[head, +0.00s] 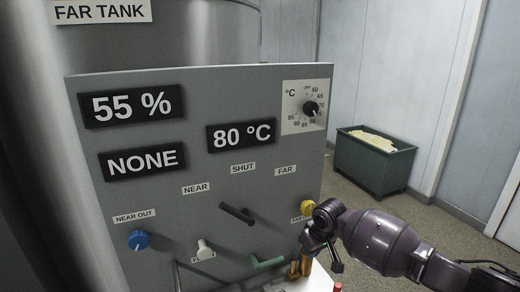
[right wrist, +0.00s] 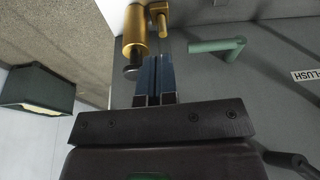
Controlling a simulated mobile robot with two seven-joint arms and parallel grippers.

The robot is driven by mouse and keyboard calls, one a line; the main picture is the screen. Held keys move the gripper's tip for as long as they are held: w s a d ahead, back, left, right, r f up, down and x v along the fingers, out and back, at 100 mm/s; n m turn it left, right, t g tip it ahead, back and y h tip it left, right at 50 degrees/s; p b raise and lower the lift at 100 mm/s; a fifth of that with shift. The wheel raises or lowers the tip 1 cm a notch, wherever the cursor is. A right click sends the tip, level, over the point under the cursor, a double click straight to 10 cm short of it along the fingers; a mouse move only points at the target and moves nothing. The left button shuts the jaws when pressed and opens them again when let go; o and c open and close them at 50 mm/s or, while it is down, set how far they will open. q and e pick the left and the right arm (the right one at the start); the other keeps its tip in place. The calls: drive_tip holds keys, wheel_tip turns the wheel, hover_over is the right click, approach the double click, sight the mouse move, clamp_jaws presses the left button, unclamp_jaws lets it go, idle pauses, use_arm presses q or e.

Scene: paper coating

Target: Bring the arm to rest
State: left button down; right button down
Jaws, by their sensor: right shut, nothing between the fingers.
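My right arm (head: 385,240) comes in from the right in the head view and reaches to the lower right edge of the grey control panel (head: 200,120). Its gripper (head: 314,240) is just in front of that edge, close to a brass fitting (head: 305,265). In the right wrist view the two blue fingers (right wrist: 154,76) are together with nothing between them. The brass fitting also shows there (right wrist: 135,35), right beside the fingertips; I cannot tell whether they touch. My left gripper is not in view.
The panel carries a green lever (head: 267,263), a black lever (head: 237,213), a blue knob (head: 139,240), a white knob (head: 205,246), a yellow knob (head: 307,206) and a dial (head: 310,108). Its displays read 55 %, NONE and 80 °C. A dark green bin (head: 372,165) stands on open floor behind.

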drive_tip(key=s+a+f+y, duration=0.1)
drive_tip(key=s+a+f, duration=0.25)
drive_tip(key=s, duration=0.75)
drive_tip(key=s+a+f+y, duration=0.15)
drive_tip(key=s+f, duration=0.25)
drive_tip(key=s, duration=0.6)
drive_tip(key=s+d+r+m+t+h, duration=0.1)
drive_tip(key=s+d+r+m+h, duration=0.15)
drive_tip(key=s+d, duration=0.65)
drive_tip(key=s+d+r+m+h, duration=0.2)
drive_tip(key=s+d+r, duration=0.3)
drive_tip(key=s, duration=0.7)
drive_tip(key=w+f+t+b, duration=0.1)
drive_tip(key=w+f+t, duration=0.2)
drive_tip(key=f, duration=0.4)
drive_tip(key=w+f+t+b, duration=0.2)
drive_tip(key=w+f+t, duration=0.2)
drive_tip(key=f, duration=0.3)
drive_tip(key=shift+d+f+t, duration=0.4)
drive_tip(key=shift+d, duration=0.05)
drive_tip(key=shift+n, duration=0.25)
idle(1.0)
